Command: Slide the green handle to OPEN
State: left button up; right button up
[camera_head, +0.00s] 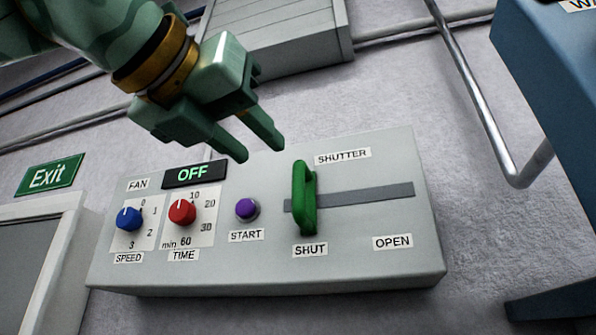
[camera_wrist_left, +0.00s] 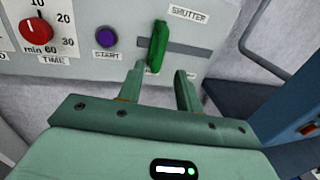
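The green handle (camera_head: 305,198) stands upright at the left, SHUT end of a dark horizontal slot (camera_head: 365,196) on a grey control panel (camera_head: 420,262). The OPEN label (camera_head: 393,242) is below the slot's right end. My left gripper (camera_head: 262,152) is open and empty, up and to the left of the handle in the head view, its fingers apart. In the left wrist view the handle (camera_wrist_left: 157,46) shows beyond the two fingers (camera_wrist_left: 158,75), not between them, and no contact shows. My right gripper is in neither view.
Left of the handle are a purple START button (camera_head: 246,209), a red TIME knob (camera_head: 182,212), a blue SPEED knob (camera_head: 129,219) and an OFF display (camera_head: 194,174). A metal pipe (camera_head: 480,105) and a blue cabinet (camera_head: 555,85) stand at the right. The slot right of the handle is clear.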

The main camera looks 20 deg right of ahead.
aim_at(295, 179)
pick_arm(q)
jog(key=p+x, duration=0.4)
jog(key=x, duration=0.6)
jog(key=shift+w+d+r, duration=0.1)
jog(key=shift+d, duration=0.1)
jog(key=shift+w+d, duration=0.25)
grip_shut()
